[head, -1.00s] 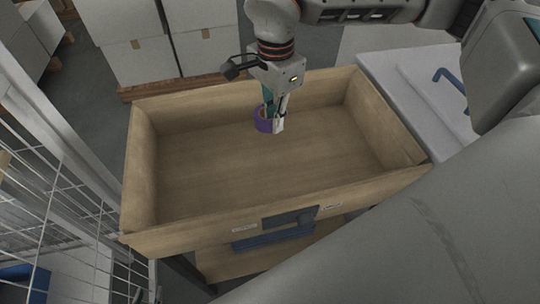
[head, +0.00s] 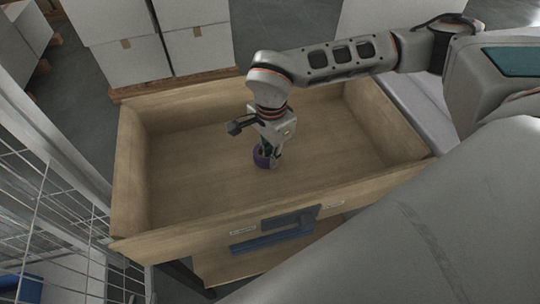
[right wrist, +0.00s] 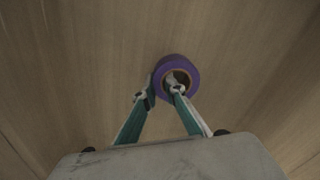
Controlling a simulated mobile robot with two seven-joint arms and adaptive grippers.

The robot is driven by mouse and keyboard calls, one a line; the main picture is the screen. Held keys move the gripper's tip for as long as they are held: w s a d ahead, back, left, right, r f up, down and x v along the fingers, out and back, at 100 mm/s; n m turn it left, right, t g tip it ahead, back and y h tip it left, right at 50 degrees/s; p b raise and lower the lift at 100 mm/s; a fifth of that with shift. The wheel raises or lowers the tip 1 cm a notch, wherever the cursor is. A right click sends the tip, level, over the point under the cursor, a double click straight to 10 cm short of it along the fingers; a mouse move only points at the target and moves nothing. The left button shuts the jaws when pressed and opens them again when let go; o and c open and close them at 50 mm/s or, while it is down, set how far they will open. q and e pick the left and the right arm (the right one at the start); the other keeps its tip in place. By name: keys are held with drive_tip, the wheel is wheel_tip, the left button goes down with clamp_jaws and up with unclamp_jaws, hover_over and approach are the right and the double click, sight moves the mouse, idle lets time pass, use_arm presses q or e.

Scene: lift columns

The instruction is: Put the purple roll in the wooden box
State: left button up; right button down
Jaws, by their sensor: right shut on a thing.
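The purple roll (head: 261,157) is a small ring of tape inside the walls of the wooden box (head: 190,165). In the right wrist view the roll (right wrist: 178,68) shows its brown core, with one fingertip in its hole and the other at its outer side. My right gripper (head: 268,160) points down into the box and is shut on the roll's wall. The box's plank floor (right wrist: 80,60) fills the right wrist view. Whether the roll touches the floor I cannot tell. My left gripper does not show.
White cartons (head: 125,45) stand behind the box. A wire mesh fence (head: 50,205) runs along its left. A pale surface (head: 425,110) lies at its right. A blue handle (head: 272,240) is on the front. The box floor around the roll is clear.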

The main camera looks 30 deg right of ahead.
idle(0.3)
drive_tip(key=c, duration=2.1)
unclamp_jaws()
drive_tip(key=shift+f, duration=0.1)
wheel_tip(320, 180, up, 8)
drive_tip(key=shift+p, duration=0.7)
wheel_tip(320, 180, up, 4)
drive_tip(key=shift+r, duration=0.2)
